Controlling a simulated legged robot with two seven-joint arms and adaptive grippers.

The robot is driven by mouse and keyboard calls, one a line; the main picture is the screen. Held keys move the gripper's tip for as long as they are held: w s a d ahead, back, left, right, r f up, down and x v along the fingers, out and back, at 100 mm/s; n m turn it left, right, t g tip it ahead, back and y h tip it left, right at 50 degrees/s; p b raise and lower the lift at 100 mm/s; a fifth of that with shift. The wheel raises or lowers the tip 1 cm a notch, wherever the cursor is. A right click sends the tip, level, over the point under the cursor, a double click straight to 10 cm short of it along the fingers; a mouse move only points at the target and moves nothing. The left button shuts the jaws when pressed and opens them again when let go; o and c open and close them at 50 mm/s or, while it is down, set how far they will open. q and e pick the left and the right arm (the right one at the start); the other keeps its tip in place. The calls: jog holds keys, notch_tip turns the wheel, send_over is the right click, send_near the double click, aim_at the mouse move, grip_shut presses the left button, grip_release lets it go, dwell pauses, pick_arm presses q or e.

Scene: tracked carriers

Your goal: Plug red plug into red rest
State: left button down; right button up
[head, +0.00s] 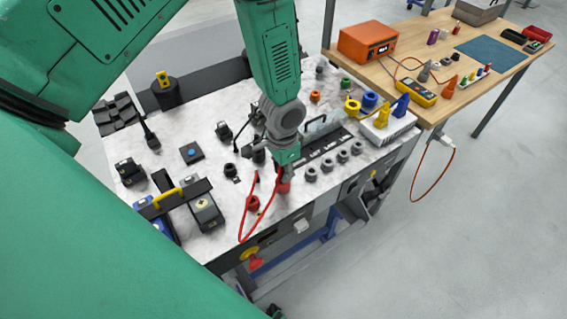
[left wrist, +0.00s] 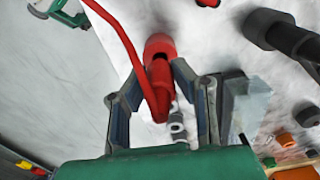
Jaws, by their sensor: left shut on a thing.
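My left gripper (head: 284,176) reaches down over the light worktop near its front edge. It is shut on the red plug (head: 283,187), whose lower end is close to the worktop; I cannot tell if it touches. In the left wrist view the red plug (left wrist: 160,60) sits between the two fingers of the left gripper (left wrist: 165,92), and its red cable rises to the upper left. My right gripper is not in view.
The red cable (head: 240,222) loops at the worktop's front edge. Grey round sockets (head: 327,166) stand in a row to the right. Black blocks and a yellow-handled tool (head: 168,197) lie to the left. A wooden table (head: 470,70) with an orange device (head: 368,42) stands at the right.

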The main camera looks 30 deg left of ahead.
pick_arm(q)
jog(key=shift+f+b, duration=0.65)
jog(key=shift+f, duration=0.45)
jog(key=c, duration=1.3)
grip_release()
jog(key=shift+o, duration=0.2)
jog(key=shift+r, duration=0.25)
notch_tip(320, 180, up, 11)
jog(key=shift+r, duration=0.2)
